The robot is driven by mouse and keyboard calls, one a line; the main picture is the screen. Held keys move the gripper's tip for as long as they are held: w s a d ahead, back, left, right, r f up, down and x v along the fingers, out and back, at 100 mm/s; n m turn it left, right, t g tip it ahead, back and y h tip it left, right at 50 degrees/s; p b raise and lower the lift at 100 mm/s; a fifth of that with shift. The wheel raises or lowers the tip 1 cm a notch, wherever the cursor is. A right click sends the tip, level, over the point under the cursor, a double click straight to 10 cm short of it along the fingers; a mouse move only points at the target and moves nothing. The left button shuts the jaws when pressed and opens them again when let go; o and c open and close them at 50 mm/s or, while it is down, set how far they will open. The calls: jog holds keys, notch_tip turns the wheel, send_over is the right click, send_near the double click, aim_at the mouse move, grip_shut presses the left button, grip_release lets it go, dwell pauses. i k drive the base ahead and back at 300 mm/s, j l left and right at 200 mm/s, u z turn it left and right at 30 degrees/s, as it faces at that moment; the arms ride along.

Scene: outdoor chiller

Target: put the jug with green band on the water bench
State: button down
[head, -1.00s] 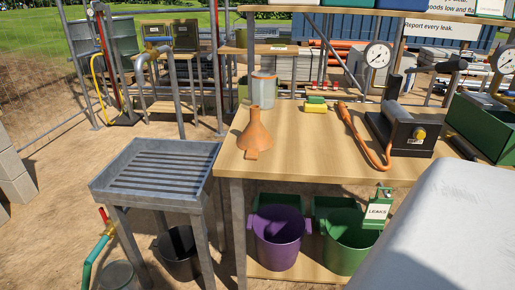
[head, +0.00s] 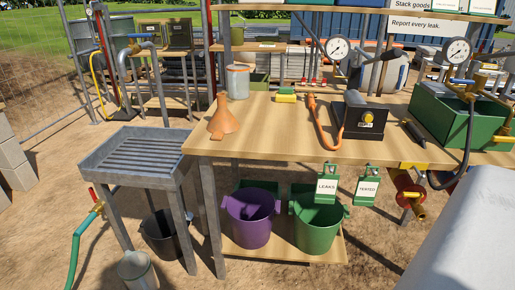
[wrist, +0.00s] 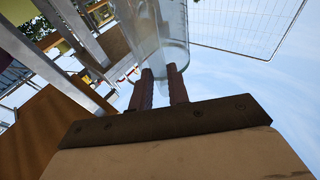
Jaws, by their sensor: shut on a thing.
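My gripper (wrist: 160,76) shows in the wrist view with both fingers closed against a clear jug (wrist: 160,28). My gripper is out of the head view.
A wooden bench (head: 270,140) stands to the right, with an orange funnel (head: 223,122), another clear jug (head: 237,84) and a black box (head: 363,116). A dark bucket (head: 160,238) is under the metal stand. A green hose tap (head: 86,228) is at its left.

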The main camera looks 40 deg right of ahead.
aim_at(282, 124)
jog(key=z, duration=1.1)
jog(key=j+z, duration=0.25)
jog(key=k+j+z, duration=0.25)
jog(key=i+j, duration=0.05)
jog(key=i, duration=0.05)
